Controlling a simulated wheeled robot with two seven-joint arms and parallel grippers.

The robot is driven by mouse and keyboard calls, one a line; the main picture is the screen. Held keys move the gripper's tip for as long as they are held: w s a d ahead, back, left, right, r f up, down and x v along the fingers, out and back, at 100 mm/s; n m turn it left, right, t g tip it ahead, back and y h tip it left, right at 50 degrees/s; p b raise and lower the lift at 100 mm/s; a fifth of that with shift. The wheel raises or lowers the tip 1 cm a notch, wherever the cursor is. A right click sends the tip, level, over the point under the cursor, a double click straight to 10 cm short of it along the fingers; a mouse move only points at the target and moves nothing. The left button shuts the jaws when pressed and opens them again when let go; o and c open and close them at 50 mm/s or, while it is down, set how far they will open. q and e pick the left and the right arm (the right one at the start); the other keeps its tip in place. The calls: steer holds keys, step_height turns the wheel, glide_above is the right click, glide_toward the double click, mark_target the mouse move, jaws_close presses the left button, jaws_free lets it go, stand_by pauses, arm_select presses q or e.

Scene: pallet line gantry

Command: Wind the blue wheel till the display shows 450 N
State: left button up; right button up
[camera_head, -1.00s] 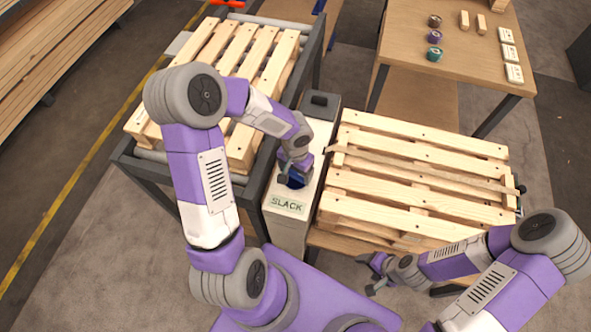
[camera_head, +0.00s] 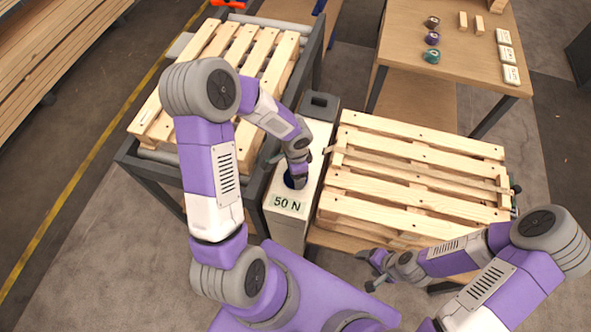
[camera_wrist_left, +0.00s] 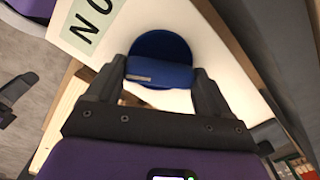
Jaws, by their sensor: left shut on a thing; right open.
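The blue wheel (camera_wrist_left: 160,50) shows well in the left wrist view, on top of a pale cabinet (camera_head: 293,229). In the head view only a sliver of the wheel shows beneath my left gripper (camera_head: 297,181). My left gripper (camera_wrist_left: 160,78) is shut on the raised bar across the wheel, one finger on each side. The display (camera_head: 287,203) on the cabinet top reads "50 N". My right gripper (camera_head: 368,271) is open and empty, in front of the pallet stack, away from the wheel.
A wooden pallet (camera_head: 430,148) lies right of the cabinet, with a strap across it. Another pallet (camera_head: 213,50) lies on the roller frame at left. A table (camera_head: 400,60) at the back holds several spools, blocks and white cards. The floor at left is clear.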

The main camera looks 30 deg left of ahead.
arm_select(q)
steer(key=shift+s+f, duration=0.15)
stand_by(0.4)
steer(key=o, duration=0.9)
steer(key=shift+o, duration=0.2)
steer(key=shift+r+p, duration=1.6)
steer(key=shift+r, duration=2.2)
